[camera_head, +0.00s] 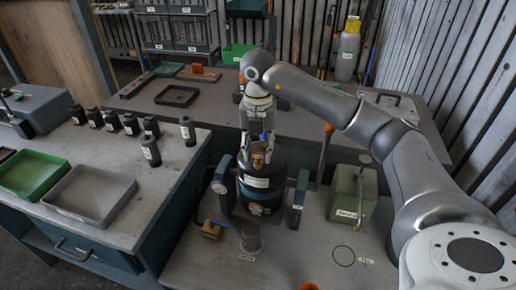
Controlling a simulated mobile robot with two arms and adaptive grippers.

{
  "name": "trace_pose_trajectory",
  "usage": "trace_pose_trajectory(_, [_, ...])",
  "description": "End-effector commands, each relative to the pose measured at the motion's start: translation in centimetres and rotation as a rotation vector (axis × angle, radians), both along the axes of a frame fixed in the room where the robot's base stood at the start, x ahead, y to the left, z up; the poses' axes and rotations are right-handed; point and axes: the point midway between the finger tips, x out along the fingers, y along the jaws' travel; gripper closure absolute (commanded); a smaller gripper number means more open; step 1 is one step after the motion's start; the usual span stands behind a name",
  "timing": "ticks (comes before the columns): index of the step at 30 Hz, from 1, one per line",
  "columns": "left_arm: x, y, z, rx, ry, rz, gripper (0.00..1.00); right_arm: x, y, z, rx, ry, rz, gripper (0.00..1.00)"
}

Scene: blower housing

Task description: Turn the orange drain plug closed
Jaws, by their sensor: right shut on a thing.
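The dark, cylindrical blower housing (262,189) stands upright on the grey bench, with pale labels on its side. My right gripper (257,154) reaches down from above to the top of the housing. It is shut on a small orange-brown part (258,161), which looks like the orange drain plug. The fingers partly hide this part, and how far it is turned cannot be told. My left gripper is not in view.
A lever with an orange knob (328,129) and a green box (352,195) stand right of the housing. Several dark bottles and a green tray (33,174) occupy the left bench.

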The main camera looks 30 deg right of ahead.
Motion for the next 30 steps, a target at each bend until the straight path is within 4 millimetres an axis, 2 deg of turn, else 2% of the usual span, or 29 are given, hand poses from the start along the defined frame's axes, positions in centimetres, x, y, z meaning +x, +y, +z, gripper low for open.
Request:
trace_pose_trajectory(19, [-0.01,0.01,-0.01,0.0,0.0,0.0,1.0,-0.06,0.04,-0.08,0.0,0.003,-0.053,0.88])
trace_pose_trajectory(20, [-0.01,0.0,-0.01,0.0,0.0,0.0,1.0,-0.06,0.04,-0.08,0.0,0.003,-0.052,0.63])
trace_pose_trajectory(24, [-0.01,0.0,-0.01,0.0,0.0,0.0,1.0,-0.05,0.04,-0.07,0.001,0.002,-0.052,0.45])
trace_pose_trajectory(30, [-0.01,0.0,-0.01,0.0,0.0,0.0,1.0,-0.02,0.03,-0.03,0.001,0.001,-0.052,0.43])
